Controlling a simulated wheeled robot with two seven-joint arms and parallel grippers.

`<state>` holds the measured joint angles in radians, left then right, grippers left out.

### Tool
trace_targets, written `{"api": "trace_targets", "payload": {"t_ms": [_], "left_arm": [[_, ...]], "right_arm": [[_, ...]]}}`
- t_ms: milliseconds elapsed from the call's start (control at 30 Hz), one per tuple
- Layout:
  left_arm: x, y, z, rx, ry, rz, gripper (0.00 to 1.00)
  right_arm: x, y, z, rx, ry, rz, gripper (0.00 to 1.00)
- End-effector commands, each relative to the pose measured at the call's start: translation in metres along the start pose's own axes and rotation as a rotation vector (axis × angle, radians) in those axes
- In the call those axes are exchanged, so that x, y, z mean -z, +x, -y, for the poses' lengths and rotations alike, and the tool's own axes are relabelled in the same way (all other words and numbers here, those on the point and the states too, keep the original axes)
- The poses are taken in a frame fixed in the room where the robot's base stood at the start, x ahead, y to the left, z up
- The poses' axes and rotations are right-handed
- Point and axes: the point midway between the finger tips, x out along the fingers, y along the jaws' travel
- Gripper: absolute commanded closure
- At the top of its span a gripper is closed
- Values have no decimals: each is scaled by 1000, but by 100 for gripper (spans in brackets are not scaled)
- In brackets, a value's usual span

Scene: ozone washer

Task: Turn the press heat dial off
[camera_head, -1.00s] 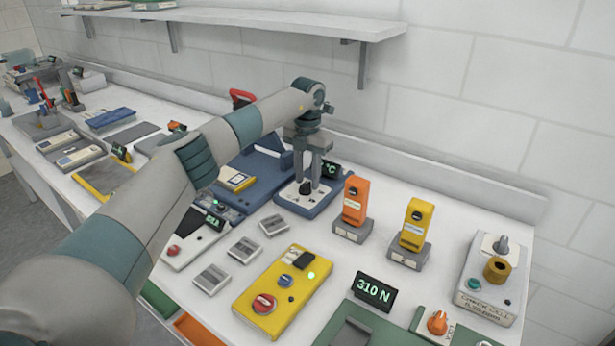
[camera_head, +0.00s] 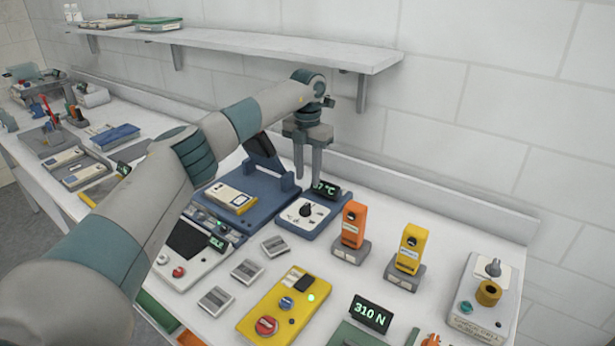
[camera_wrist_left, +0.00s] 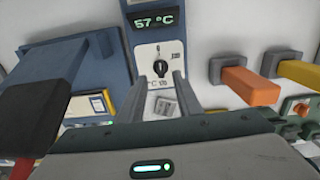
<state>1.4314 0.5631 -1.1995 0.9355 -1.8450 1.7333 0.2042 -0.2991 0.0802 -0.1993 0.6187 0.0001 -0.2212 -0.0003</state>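The press heat dial (camera_head: 306,210) is a black knob on a white face of a blue control box, at the right of the blue press (camera_head: 225,215). It also shows in the left wrist view (camera_wrist_left: 160,67), below a display (camera_wrist_left: 155,19) reading 57 °C. My left gripper (camera_head: 308,170) points down, above and slightly behind the dial in the head view. Its fingers are apart and empty, clear of the knob; they also show in the left wrist view (camera_wrist_left: 160,85). The knob's exact pointing direction is too small to tell. My right gripper is not in view.
An orange block device (camera_head: 351,226) and a yellow one (camera_head: 410,247) stand right of the dial. A yellow box with a red knob (camera_head: 266,326) and several small grey blocks (camera_head: 247,270) lie in front. A wall shelf (camera_head: 250,40) hangs behind, above the bench.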

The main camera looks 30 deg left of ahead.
Motion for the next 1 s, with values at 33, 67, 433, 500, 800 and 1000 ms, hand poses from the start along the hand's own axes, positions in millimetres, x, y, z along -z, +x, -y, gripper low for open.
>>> {"api": "trace_targets", "payload": {"t_ms": [33,67,433,500,800,1000], "left_arm": [[0,-12,0,0,-1,-1,68],[0,-15,0,0,-1,-1,68],[0,-28,0,0,-1,-1,68],[0,-28,0,0,-1,-1,68],[0,-28,0,0,-1,-1,68],[0,-28,0,0,-1,-1,68]], "right_arm": [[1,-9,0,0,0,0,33],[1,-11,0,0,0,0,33],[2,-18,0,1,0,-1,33],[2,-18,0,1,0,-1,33],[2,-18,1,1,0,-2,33],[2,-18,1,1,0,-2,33]]}}
